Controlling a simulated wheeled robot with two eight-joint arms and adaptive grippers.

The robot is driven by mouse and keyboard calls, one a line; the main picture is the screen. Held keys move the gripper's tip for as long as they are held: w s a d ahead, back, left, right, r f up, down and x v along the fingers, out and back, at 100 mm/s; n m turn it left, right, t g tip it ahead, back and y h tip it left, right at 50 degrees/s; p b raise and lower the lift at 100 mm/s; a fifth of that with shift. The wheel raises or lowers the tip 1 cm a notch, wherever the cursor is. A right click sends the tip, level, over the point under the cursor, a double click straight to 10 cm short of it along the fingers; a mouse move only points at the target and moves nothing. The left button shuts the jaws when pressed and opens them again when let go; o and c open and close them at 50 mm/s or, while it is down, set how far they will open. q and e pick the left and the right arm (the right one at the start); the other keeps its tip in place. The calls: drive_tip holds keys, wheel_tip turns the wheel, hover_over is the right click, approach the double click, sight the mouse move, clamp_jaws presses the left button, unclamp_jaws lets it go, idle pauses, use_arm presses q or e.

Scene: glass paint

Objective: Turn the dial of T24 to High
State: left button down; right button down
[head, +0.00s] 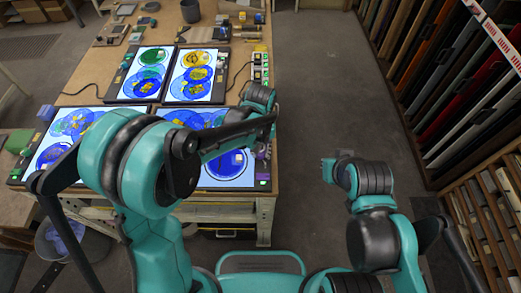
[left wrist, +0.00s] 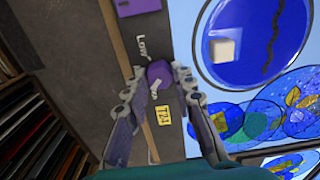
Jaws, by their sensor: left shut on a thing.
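In the left wrist view, the purple dial (left wrist: 158,75) sits on a narrow grey strip at the edge of a light panel. A yellow tag reading T24 (left wrist: 163,115) lies beside it. White lettering "Low" shows near the dial; other white lettering by it is partly hidden. My left gripper (left wrist: 157,83) is shut on the dial, one finger on each side. The dial's setting is hard to read. In the head view, my left arm reaches over the table's right edge. My right gripper (head: 329,170) hangs over the floor right of the table, away from the dial.
Several lit panels with coloured glass discs, one with a blue disc (head: 227,163), cover the worktable (head: 95,80). Another purple block (left wrist: 137,6) is on the same strip. Racks of sheets (head: 455,90) stand at the right. The floor between is clear.

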use_arm(q)
drive_tip(key=shift+n, duration=1.4)
drive_tip(key=c, duration=1.3)
unclamp_jaws()
drive_tip(key=shift+o, duration=0.2)
wheel_tip(320, 180, up, 12)
